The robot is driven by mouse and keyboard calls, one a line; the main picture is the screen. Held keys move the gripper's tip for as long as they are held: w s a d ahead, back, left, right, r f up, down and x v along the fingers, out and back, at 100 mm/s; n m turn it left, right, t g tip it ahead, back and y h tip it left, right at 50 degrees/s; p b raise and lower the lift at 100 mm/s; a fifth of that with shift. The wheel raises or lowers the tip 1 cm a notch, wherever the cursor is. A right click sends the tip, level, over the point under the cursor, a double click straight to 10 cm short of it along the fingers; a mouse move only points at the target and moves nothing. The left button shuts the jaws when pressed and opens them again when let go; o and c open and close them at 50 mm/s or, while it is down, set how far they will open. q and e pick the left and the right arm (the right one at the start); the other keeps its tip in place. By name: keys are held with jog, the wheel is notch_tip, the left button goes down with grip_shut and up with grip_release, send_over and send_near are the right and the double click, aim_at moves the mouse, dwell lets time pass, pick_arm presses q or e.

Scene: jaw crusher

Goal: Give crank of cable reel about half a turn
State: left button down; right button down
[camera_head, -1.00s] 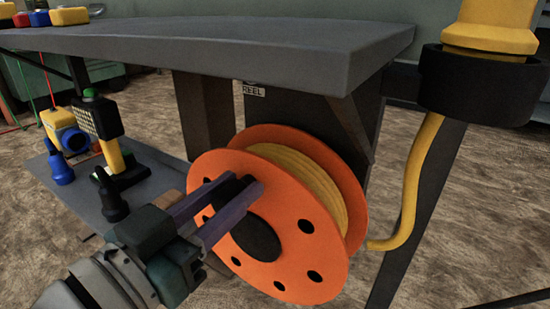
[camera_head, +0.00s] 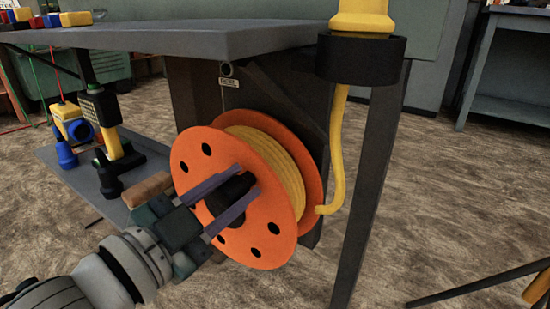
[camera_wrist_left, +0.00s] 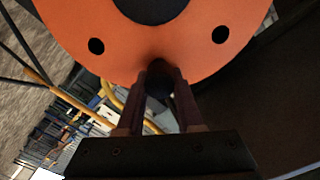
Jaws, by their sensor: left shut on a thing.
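The cable reel (camera_head: 283,222) has orange flanges with dark round holes, a dark hub and yellow cable wound between the flanges. It is mounted beside the dark panel under the bench. My left gripper (camera_head: 240,185) reaches in from the lower left, its two purple-grey fingers on either side of the dark crank handle (camera_head: 233,188) in front of the reel's face. The left wrist view shows the fingers (camera_wrist_left: 160,85) shut on the handle (camera_wrist_left: 159,78), close to the orange flange (camera_wrist_left: 185,50). The handle is partly hidden by the fingers. My right gripper is not in view.
The grey bench top (camera_head: 200,40) overhangs the reel. Yellow cable (camera_head: 337,150) runs up to a black ring (camera_head: 360,58) at the bench corner. A low shelf (camera_head: 88,192) with tools stands left, near my left arm. Open floor (camera_head: 440,200) lies to the right.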

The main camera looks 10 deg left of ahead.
aim_at(276, 234)
pick_arm(q)
jog(key=shift+s+d+f+m+b, duration=0.2)
jog(key=shift+d+f+m+b, duration=0.15)
jog(key=shift+d+f+m, duration=0.45)
jog(key=f+m, duration=0.1)
jog(key=d+m+b, duration=0.1)
jog(key=f+m+b, duration=0.1)
jog(key=m, duration=0.1)
jog(key=shift+s+d+f, duration=0.2)
jog(key=shift+s+f, duration=0.1)
jog(key=shift+f, duration=0.05)
jog(key=f+m+b, duration=0.2)
jog(key=m+b, duration=0.1)
jog(key=shift+s+d+f, duration=0.15)
jog(key=shift+d+f, duration=0.2)
jog(key=shift+f, duration=0.05)
jog(key=shift+f+m+b, duration=0.9)
jog(key=shift+m, duration=0.4)
jog(key=c, duration=0.6)
grip_release()
jog(key=shift+o, duration=0.2)
